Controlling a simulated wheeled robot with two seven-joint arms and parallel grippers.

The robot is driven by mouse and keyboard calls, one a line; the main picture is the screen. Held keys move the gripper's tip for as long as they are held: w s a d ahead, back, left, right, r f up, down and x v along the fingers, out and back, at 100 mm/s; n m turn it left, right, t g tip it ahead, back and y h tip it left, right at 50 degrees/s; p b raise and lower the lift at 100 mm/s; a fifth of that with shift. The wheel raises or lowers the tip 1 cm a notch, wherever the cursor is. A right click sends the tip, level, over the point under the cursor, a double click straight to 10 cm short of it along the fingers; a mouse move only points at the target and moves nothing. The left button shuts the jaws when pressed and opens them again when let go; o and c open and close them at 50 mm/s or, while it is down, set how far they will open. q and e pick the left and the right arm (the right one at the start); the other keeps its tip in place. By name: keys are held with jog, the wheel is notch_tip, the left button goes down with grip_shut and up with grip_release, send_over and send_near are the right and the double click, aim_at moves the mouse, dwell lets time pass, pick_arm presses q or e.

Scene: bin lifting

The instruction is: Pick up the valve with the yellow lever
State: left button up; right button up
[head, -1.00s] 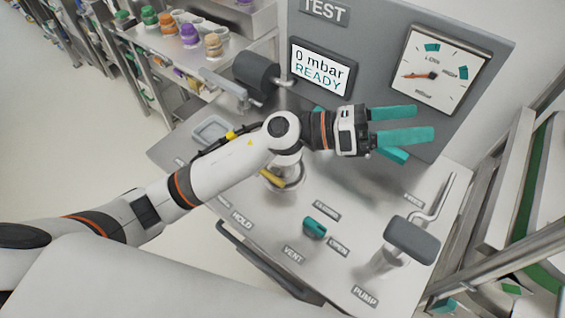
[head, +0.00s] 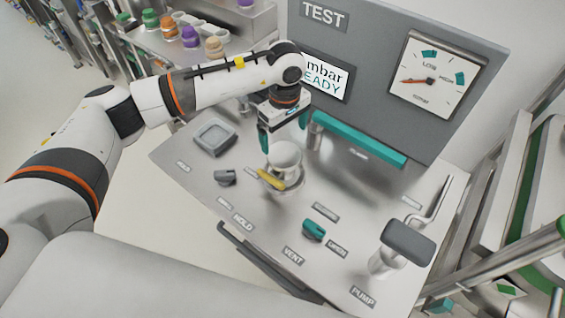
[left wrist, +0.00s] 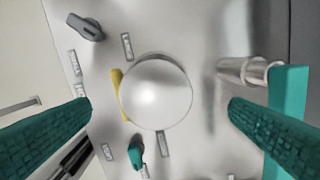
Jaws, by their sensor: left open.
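The valve (head: 284,157) is a pale round-topped body with a yellow lever (head: 270,180) at its front. It stands upright in a round seat on the metal test bench. My left gripper (head: 284,140) points down over it, its teal fingers open. In the left wrist view the valve's round white top (left wrist: 156,92) lies between the two fingertips (left wrist: 160,112), with clear gaps on both sides. The yellow lever (left wrist: 117,92) shows at its left edge. My right gripper is not in view.
A teal bar (head: 358,139) runs behind the valve, below the TEST panel (head: 400,40). A grey knob (head: 225,177), a teal VENT knob (head: 314,230) and the PUMP handle (head: 408,241) stand on the bench. A square tray (head: 215,137) is at left.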

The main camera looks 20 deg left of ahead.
aim_at(285, 154)
pick_arm(q)
notch_tip(285, 154, down, 3)
jog(key=shift+r+p, duration=0.2)
jog(key=shift+p, duration=0.2)
jog(key=shift+s+f+p, duration=0.15)
jog(key=shift+f+p, duration=0.1)
jog(key=shift+p, duration=0.05)
jog(key=f+p, duration=0.1)
jog(key=f, duration=0.1)
jog(key=f+p, duration=0.1)
jog(key=f, duration=0.1)
jog(key=shift+s+d+f+p, duration=0.1)
jog(key=shift+s+d+p, duration=0.1)
jog(key=shift+s+p, duration=0.15)
jog(key=shift+f, duration=0.3)
jog(key=c, duration=1.4)
jog(key=shift+w+r, duration=0.1)
jog(key=shift+w, duration=0.1)
jog(key=shift+c, duration=0.8)
jog(key=shift+r, duration=0.1)
